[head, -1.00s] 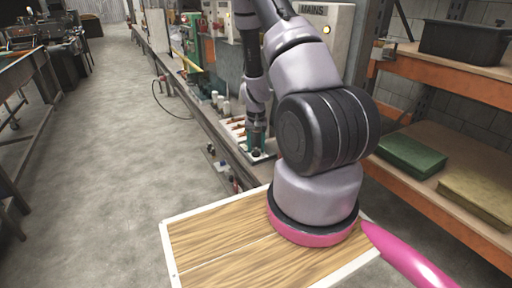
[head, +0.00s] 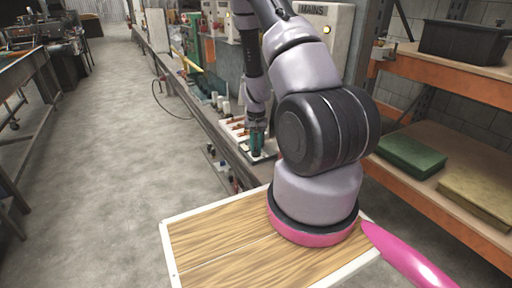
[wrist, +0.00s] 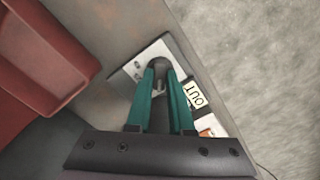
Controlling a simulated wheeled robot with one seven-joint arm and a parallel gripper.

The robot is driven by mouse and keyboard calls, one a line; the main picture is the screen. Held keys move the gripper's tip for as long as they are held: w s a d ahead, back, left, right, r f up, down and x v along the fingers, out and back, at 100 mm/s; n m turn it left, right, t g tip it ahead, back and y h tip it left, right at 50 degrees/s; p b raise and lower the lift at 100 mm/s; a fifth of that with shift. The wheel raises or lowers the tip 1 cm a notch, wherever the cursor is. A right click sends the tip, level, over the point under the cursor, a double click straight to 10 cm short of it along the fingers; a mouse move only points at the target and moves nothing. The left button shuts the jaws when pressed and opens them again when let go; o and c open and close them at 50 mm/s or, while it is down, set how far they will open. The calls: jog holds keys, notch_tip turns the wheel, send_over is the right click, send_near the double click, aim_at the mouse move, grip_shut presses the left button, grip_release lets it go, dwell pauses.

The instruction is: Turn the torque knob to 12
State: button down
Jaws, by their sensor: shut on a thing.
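My gripper (wrist: 163,82) has teal fingers and is shut on a dark round knob (wrist: 159,66), which sits on a light grey plate in the wrist view. The fingertips press on both sides of it and hide much of it. No number or pointer on the knob can be read. In the head view my gripper (head: 257,146) points down at the bench beside a pale board (head: 234,124), and the knob there is hidden by the fingers and arm.
A white label reading OUT (wrist: 195,93) lies right of the fingers. A red tray (wrist: 45,52) is at the left of the wrist view. White bottles (head: 222,104) stand farther along the bench. Shelves (head: 440,190) hold a green box (head: 411,155) at the right.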

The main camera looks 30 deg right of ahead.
aim_at(256, 149)
jog(key=m, duration=0.5)
jog(key=shift+m, duration=0.4)
dwell(0.3)
jog(key=c, duration=0.8)
grip_release()
notch_tip(256, 149, up, 11)
